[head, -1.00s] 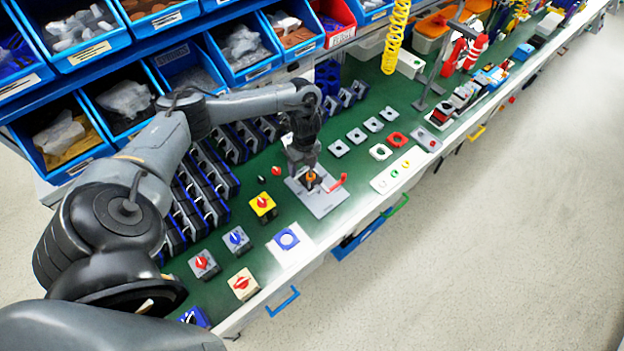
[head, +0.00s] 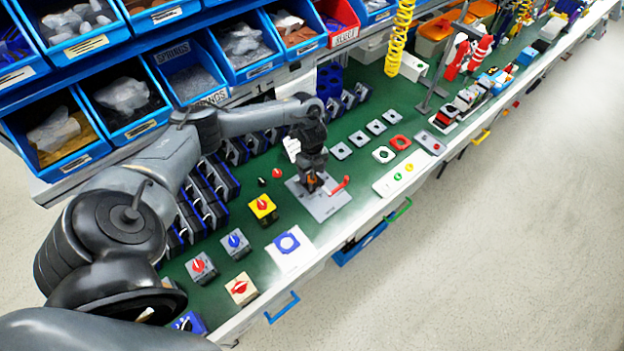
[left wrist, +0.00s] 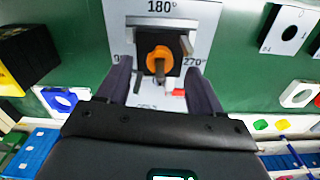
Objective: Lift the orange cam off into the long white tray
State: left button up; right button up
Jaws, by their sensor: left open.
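The orange cam (left wrist: 159,60) sits on a dark block at the middle of a grey plate marked with degrees. In the head view the cam (head: 312,182) is mostly covered by my gripper. My left gripper (head: 312,176) points down over it. In the left wrist view its two fingers (left wrist: 158,72) are open, one on each side of the cam, with visible gaps. Nothing is held. My right gripper is not in view.
A red handle (head: 340,185) stands out at the plate's right side. A yellow switch block (head: 263,208) stands to its left. Grey square plates (head: 341,151) lie behind the tray. Dark modules stand in rows behind. Green mat between plate and tray is clear.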

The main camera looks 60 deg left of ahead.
pick_arm(q)
jog(key=shift+f, duration=1.3)
jog(key=shift+c, duration=0.2)
grip_shut()
